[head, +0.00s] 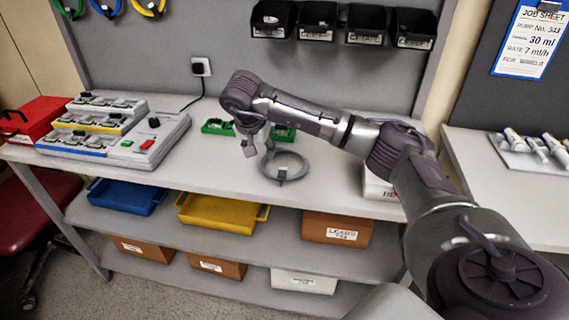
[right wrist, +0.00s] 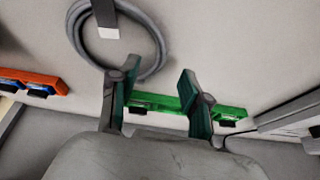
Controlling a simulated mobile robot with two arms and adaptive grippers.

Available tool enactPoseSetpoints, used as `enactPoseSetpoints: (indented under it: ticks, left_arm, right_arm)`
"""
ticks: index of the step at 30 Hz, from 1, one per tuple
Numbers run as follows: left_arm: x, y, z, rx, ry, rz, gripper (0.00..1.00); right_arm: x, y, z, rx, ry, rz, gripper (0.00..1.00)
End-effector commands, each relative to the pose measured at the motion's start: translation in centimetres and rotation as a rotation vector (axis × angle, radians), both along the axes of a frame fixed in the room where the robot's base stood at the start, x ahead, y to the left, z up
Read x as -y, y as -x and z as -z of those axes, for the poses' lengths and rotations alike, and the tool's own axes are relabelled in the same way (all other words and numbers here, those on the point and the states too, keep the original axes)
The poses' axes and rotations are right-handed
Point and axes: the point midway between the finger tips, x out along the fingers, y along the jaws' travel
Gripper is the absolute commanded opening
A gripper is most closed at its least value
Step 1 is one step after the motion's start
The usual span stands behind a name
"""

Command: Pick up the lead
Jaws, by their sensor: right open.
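The lead is a grey coiled cable (head: 304,164) lying on the worktop, with a small pale connector or tag at its front edge. In the right wrist view the coil (right wrist: 76,32) is at the upper left, with the pale end on a dark strip over it. My right gripper (head: 258,142) hangs above the worktop at the coil's back left in the head view. In the right wrist view its fingers (right wrist: 153,84) are apart, with nothing held between them. One fingertip overlaps the coil's edge in the picture; contact cannot be told. My left gripper is not in view.
A green holder (head: 284,133) is behind the gripper. A white pump rack (head: 115,130) and a red box (head: 38,118) stand at the left. Black bins (head: 318,20) hang above. Trays and boxes fill the lower shelves. The worktop left of the coil is clear.

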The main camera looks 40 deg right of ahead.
Motion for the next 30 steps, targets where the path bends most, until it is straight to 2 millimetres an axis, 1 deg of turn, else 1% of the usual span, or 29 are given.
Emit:
enactPoseSetpoints:
  ticks: [4, 6, 9, 17, 20, 24, 26, 30]
  left_arm:
    - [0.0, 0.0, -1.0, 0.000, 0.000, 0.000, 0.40]
    - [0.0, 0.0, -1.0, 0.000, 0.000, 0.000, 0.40]
    - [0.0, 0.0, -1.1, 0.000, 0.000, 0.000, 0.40]
    - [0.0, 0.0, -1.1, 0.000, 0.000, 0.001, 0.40]
    - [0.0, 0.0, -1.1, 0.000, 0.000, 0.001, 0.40]
    - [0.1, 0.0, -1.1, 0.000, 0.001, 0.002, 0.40]
    - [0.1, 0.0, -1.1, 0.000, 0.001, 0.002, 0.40]
    - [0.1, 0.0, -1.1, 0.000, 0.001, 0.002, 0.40]
  right_arm:
    - [0.7, -0.3, 2.1, -0.007, 0.000, 0.002, 0.47]
    - [1.0, -0.6, 3.1, -0.005, -0.001, 0.001, 0.47]
    - [1.3, -0.9, 3.9, -0.003, -0.001, 0.001, 0.47]
    - [1.4, -1.0, 4.3, -0.001, -0.001, 0.000, 0.47]
    - [1.4, -1.0, 4.3, -0.001, -0.001, 0.000, 0.33]
    - [1.4, -0.9, 4.3, -0.001, -0.001, 0.000, 0.09]
    - [1.4, -0.9, 4.3, -0.001, -0.001, 0.000, 0.00]
    - [1.4, -1.0, 4.2, -0.001, -0.001, 0.000, 0.00]
